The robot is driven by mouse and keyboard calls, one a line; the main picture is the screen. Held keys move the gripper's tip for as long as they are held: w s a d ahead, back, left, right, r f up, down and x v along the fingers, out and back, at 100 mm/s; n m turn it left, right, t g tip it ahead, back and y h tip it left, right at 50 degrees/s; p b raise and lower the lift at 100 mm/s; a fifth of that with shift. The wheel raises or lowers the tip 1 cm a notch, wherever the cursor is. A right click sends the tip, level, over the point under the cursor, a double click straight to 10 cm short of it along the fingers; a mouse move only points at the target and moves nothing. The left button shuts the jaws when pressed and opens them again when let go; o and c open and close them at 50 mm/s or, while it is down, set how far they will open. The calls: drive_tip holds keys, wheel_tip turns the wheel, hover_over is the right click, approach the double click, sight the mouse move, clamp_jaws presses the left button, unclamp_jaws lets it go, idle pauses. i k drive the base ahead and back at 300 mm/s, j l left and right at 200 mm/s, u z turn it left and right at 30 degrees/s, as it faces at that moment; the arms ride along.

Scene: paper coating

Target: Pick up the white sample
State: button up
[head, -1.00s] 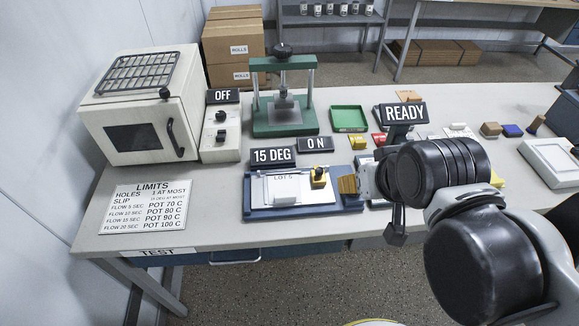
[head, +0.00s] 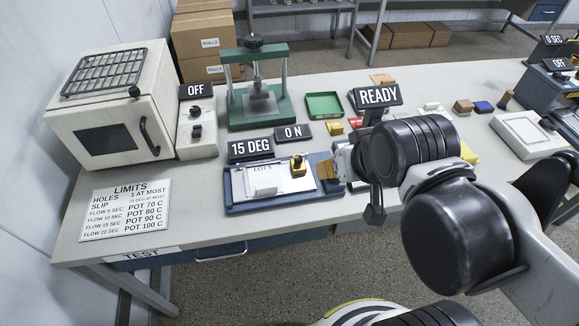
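A small white block (head: 265,189) lies on a white sheet (head: 290,181) with lettering starting "LOT", on a blue board (head: 235,208). Another small white piece (head: 432,106) lies further back on the table; I cannot tell from the frame which one is the white sample. My gripper (head: 368,190) is just right of the blue board, low over the table, with the wrist in front of it. One dark finger hangs down; the rest is hidden, so its opening does not show. A brown-gold piece (head: 325,169) is beside it at the board's right end.
A yellow-and-black piece (head: 298,166) stands on the sheet. Behind are a green press (head: 258,105), green tray (head: 323,106) and READY sign (head: 379,95). A white oven (head: 110,115) and LIMITS sign (head: 125,207) are left.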

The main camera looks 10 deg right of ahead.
sight(265, 180)
drive_tip(key=k+l+u, duration=0.1)
drive_tip(key=u, duration=1.35)
drive_tip(key=k+z, duration=0.1)
drive_tip(key=z, duration=0.85)
drive_tip(key=i+j+z, duration=0.15)
drive_tip(key=j+z, duration=0.25)
drive_tip(key=j, duration=0.15)
drive_tip(key=j+z, duration=0.4)
drive_tip(key=j, duration=0.15)
drive_tip(key=j+z, duration=0.35)
drive_tip(key=j, duration=0.2)
